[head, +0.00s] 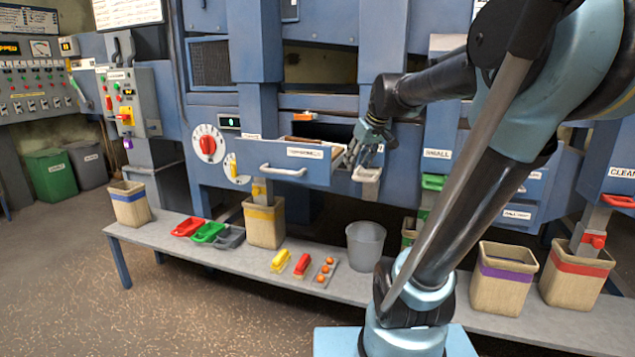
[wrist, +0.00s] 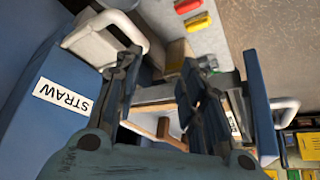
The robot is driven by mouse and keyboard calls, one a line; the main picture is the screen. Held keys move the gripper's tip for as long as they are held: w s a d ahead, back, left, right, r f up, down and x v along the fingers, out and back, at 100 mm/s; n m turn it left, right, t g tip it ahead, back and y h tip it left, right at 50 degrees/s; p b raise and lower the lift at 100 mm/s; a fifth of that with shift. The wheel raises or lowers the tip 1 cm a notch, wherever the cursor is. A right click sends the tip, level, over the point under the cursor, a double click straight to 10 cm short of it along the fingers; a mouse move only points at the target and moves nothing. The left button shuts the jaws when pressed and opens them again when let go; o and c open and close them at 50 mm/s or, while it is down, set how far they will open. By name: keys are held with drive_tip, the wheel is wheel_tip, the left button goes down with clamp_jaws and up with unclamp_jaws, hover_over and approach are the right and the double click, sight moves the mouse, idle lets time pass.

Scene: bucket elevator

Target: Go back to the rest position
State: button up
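My gripper (head: 358,158) is at the end of my extended arm, in front of the blue machine. It is beside the right end of a pulled-out blue drawer (head: 318,168) with a white handle (head: 284,171). In the wrist view my gripper's two fingers (wrist: 165,68) are apart, with nothing held between them. A white chute-like part (head: 367,176) sits just below my gripper in the head view. In the wrist view a white part (wrist: 98,42) lies beside the left finger, near a label reading STRAW (wrist: 63,100). Touching or not is unclear.
A grey bench (head: 165,237) holds several bins, including a grey bucket (head: 366,247). Coloured scoops (head: 208,232) and small yellow and red items (head: 302,264) lie on it. Red (head: 207,144) and yellow dials are left of the drawer.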

drive_tip(key=s+d+f+m+g+h, duration=0.1)
drive_tip(key=s+d+f+m, duration=0.1)
drive_tip(key=s+f, duration=0.8)
drive_tip(key=s+d+f+m+g+h, duration=0.1)
drive_tip(key=s+d+f+m+g, duration=0.1)
drive_tip(key=s+f, duration=0.8)
drive_tip(key=s+d+m, duration=0.1)
drive_tip(key=s+d, duration=0.1)
drive_tip(key=s, duration=0.2)
drive_tip(key=shift+d+f+h, duration=0.15)
drive_tip(key=shift+f+h, duration=0.15)
drive_tip(key=shift+f, duration=0.1)
drive_tip(key=shift+w+f, duration=0.2)
drive_tip(key=shift+w, duration=0.15)
